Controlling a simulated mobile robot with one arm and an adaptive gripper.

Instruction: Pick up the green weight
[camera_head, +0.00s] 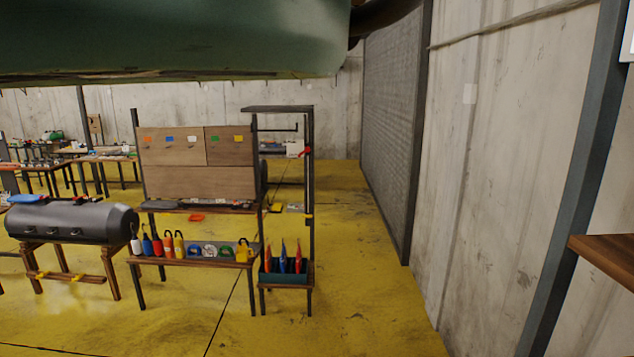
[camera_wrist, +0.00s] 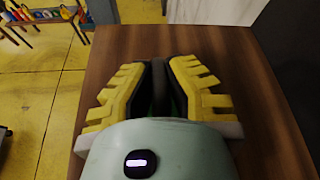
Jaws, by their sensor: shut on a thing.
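In the wrist view my gripper (camera_wrist: 158,80), with stepped yellow fingers, is shut on a dark thing with narrow green edges, the green weight (camera_wrist: 160,92). Only a thin upright part of the weight shows between the fingers. The pale green gripper body hides its lower part. The fingers are over a brown wooden tabletop (camera_wrist: 225,45). I cannot tell whether the weight touches the wood. My gripper does not show in the head view.
A wooden top (camera_head: 608,252) juts in at the right of the head view. A bench (camera_head: 200,260) with coloured bottles and a tool box (camera_head: 285,278) stand mid-room. A large green shape (camera_head: 180,40) hangs overhead. Yellow floor (camera_head: 350,300) is clear.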

